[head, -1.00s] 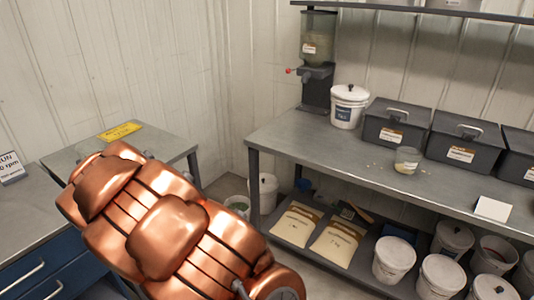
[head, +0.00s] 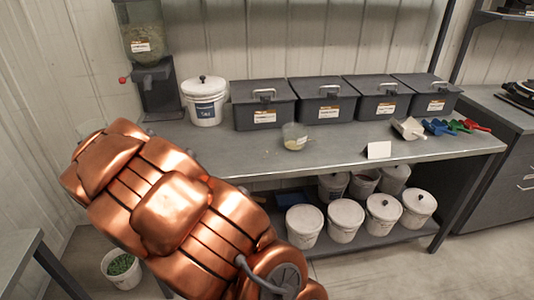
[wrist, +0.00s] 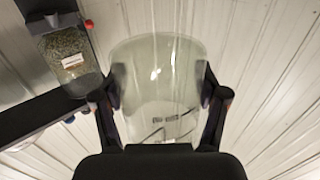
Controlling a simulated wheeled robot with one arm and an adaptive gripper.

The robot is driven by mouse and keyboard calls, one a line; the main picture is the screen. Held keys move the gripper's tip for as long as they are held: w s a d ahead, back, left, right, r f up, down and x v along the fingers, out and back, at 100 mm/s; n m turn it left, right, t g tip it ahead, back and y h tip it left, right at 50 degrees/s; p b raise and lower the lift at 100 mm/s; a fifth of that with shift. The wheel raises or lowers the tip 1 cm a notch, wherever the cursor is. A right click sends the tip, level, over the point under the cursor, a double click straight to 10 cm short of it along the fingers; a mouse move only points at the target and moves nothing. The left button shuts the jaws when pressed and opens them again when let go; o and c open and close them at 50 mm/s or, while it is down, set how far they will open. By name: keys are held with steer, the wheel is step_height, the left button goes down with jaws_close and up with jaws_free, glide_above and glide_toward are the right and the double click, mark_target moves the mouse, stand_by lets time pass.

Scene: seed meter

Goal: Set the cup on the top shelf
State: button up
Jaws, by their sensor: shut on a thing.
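My gripper (wrist: 160,88) shows in the wrist view, its two dark fingers shut on the sides of a clear, pale cup (wrist: 158,65). The cup looks empty, and the wall panels show through it. In the head view, the gripper and held cup are out of sight; only my copper arm shows. Another clear cup (head: 295,137), with a little pale material inside, stands on the grey workbench (head: 345,153). The long shelf above this bench is out of the head view now.
A seed dispenser (head: 148,55) stands at the bench's left end, beside a white lidded bucket (head: 204,102). Several dark bins line the back. A white card (head: 378,150), a pale scoop (head: 409,128) and coloured scoops (head: 470,125) lie rightward. Lidded buckets fill the lower shelf.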

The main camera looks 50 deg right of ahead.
steer(key=s+d+f+m+h+b, duration=0.1)
steer(key=s+d+f, duration=0.2)
steer(key=d, duration=0.6)
steer(key=s+d+f+m+h+b, duration=0.1)
steer(key=s+d+f+h+b, duration=0.2)
steer(key=d, duration=0.5)
steer(key=s+d+f+m, duration=0.1)
steer(key=s+d+f, duration=0.25)
steer(key=d, duration=0.55)
steer(key=shift+m+g+h, duration=0.3)
steer(key=shift+g+h, duration=0.1)
steer(key=shift+h, duration=0.4)
steer(key=s+d+f+b, duration=0.1)
steer(key=s+d, duration=0.2)
steer(key=s+d+f+b, duration=0.1)
steer(key=s+d, duration=0.2)
steer(key=s, duration=0.1)
steer(key=s+d+f+b, duration=0.1)
steer(key=s+d, duration=0.2)
steer(key=d, duration=0.1)
steer(key=shift+s+f+b, duration=0.2)
steer(key=shift+f+b, duration=0.15)
steer(key=s+d+r+b, duration=0.2)
steer(key=s+d+r, duration=0.1)
steer(key=s, duration=0.7)
steer(key=shift+d+m+h+b, duration=0.3)
steer(key=shift+d+h+b, duration=0.1)
steer(key=shift+d, duration=0.5)
steer(key=shift+w+f, duration=0.15)
